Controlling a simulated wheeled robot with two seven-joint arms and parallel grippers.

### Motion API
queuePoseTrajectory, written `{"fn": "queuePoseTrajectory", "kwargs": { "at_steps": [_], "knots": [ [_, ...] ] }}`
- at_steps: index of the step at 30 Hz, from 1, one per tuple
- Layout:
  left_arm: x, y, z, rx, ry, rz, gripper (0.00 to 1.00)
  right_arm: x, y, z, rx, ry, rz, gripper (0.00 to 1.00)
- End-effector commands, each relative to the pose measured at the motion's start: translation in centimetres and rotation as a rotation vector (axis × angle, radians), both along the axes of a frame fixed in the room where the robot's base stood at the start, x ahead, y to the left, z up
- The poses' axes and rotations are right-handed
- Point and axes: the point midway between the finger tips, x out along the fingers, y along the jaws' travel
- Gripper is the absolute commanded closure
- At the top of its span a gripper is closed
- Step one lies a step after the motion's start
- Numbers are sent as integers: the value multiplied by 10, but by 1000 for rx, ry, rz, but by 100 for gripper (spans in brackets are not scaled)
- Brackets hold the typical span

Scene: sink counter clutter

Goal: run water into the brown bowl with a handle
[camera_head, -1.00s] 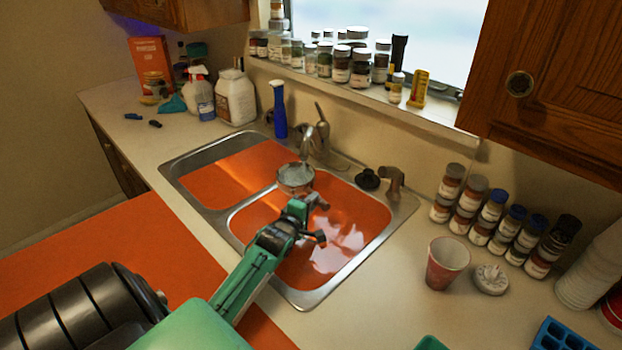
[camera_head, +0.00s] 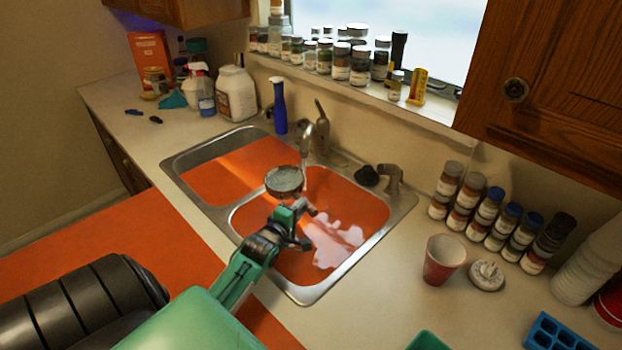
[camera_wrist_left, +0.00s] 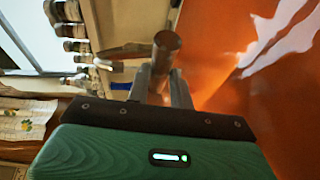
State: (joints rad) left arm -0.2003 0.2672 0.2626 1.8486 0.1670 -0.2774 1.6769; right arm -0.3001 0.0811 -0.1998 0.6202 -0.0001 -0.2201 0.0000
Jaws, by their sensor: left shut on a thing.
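The brown bowl with a handle (camera_head: 284,181) is held over the sink, near the divider between the basins, and its inside looks greyish. My left gripper (camera_head: 295,211) is on its near side. In the left wrist view the fingers (camera_wrist_left: 161,80) are shut on a brown rounded piece (camera_wrist_left: 167,48), which looks like the bowl's handle. The faucet (camera_head: 307,138) stands behind the sink. A pale streak, apparently water, comes down from its spout just right of the bowl. Whether any enters the bowl is unclear. My right gripper is not in view.
The right basin (camera_head: 350,205) has an orange floor with bright shiny patches. A blue bottle (camera_head: 280,108) stands behind the sink. A red cup (camera_head: 443,262) and several spice jars (camera_head: 488,212) stand on the right counter.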

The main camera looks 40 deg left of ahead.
Motion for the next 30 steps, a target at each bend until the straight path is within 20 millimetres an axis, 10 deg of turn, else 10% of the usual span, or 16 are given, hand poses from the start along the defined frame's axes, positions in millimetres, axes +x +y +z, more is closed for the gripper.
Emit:
{"fn": "queuePoseTrajectory", "kwargs": {
  "at_steps": [30],
  "knots": [
    [-29, 2, 53, 3, -3, 0, 100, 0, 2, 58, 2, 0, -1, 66]
  ]
}}
